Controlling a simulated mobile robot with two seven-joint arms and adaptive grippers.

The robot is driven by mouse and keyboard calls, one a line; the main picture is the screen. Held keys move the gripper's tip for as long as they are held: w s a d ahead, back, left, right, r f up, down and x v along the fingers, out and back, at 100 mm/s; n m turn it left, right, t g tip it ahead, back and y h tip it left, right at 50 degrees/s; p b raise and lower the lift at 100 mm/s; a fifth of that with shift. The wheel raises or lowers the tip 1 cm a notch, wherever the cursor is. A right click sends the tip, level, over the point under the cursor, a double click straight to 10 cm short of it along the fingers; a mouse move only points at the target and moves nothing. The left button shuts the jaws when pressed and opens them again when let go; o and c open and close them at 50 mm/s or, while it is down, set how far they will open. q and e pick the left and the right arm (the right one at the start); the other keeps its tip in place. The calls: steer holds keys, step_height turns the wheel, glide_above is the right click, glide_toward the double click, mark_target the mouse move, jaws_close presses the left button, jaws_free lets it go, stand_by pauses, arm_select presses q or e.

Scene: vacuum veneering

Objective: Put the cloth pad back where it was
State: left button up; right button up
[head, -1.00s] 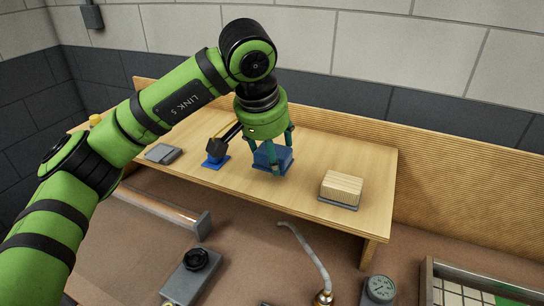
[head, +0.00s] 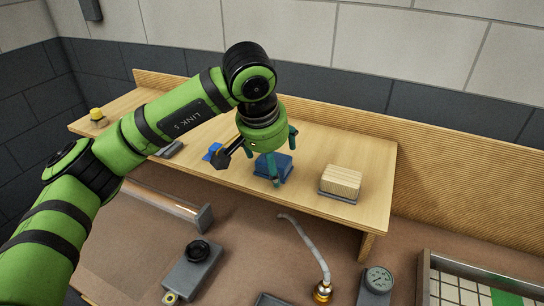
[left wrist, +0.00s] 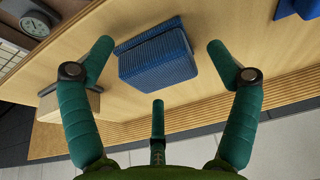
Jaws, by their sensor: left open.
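The cloth pad (head: 284,165) is a blue, woven-textured block. It rests on the wooden shelf, right of its middle, on a thin darker base. It also shows in the left wrist view (left wrist: 158,56), between and beyond two spread fingers. My left gripper (head: 274,180) has three green fingers and is open and empty. My right gripper is in neither view.
A pale wooden block (head: 342,181) on a grey base stands right of the pad. Another blue item (head: 215,150) is to the left, partly hidden. A yellow knob (head: 97,114) is at the shelf's far left. A hose (head: 308,245) and gauge (head: 378,279) are below the shelf.

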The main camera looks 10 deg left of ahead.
arm_select(q)
steer(key=shift+r, duration=0.15)
steer(key=b+v, duration=0.2)
steer(key=v, duration=1)
steer(key=shift+w, duration=0.1)
